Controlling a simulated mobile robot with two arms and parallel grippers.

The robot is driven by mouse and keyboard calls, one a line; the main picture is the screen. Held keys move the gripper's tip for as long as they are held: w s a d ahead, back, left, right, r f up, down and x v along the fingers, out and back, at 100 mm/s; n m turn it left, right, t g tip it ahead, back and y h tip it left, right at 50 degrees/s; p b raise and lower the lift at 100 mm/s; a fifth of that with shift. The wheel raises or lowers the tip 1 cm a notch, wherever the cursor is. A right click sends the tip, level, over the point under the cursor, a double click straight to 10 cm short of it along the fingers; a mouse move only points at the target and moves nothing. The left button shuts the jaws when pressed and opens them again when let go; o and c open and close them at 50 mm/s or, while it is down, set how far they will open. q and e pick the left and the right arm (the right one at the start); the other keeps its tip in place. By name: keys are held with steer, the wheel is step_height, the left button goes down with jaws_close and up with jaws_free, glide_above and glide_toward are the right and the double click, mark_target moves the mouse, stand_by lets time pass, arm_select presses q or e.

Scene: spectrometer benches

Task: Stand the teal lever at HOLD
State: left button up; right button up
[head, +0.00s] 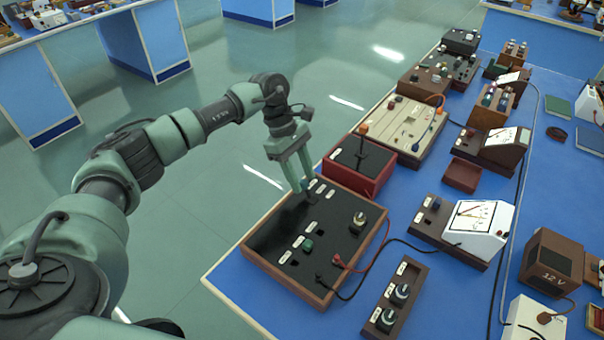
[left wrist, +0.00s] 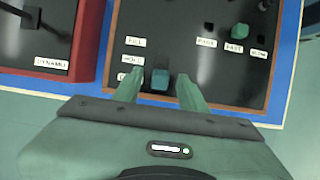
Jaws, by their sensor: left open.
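The teal lever (left wrist: 160,79) shows its blocky knob between the two fingers of my left gripper (left wrist: 161,88) in the left wrist view. My left gripper is open, with a finger on either side of the knob; contact is not clear. A column of labels stands left of the lever: FILL (left wrist: 135,41), HOLD (left wrist: 132,60) and a third label partly behind a finger. The knob appears beside the lowest label, below HOLD in the picture. In the head view my left gripper (head: 304,190) is over the far part of the wood-framed black panel (head: 278,226), hiding most of the lever.
A green knob (head: 308,245) with its own row of labels is on the same panel. A red box (head: 360,166) with an orange-tipped lever stands just behind it. Red and black leads leave the panel's right side. The floor left of the bench is clear.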

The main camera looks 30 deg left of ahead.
arm_select(q)
steer(key=shift+f, duration=0.25)
jaws_close()
steer(key=shift+d+r, duration=0.1)
steer(key=shift+d, duration=0.05)
arm_select(e)
steer(key=shift+w+a+r, duration=0.1)
steer(key=shift+w+a, duration=0.1)
steer(key=shift+w, duration=0.2)
arm_select(q)
steer(key=shift+d+r+y, duration=0.15)
steer(key=shift+d+y, duration=0.1)
steer(key=shift+y, duration=0.15)
steer(key=shift+s+d+r+y, duration=0.1)
steer(key=shift+d+y, duration=0.75)
steer(key=shift+y, duration=0.35)
steer(key=shift+s+d+t+y+b, duration=0.15)
steer(key=shift+d+t+y+b, duration=0.35)
steer(key=shift+y, duration=0.6)
steer(key=shift+d, duration=0.1)
arm_select(e)
steer(key=shift+s+d+f, duration=0.1)
steer(key=shift+d+f, duration=0.05)
steer(key=shift+f, duration=0.3)
arm_select(q)
jaws_free()
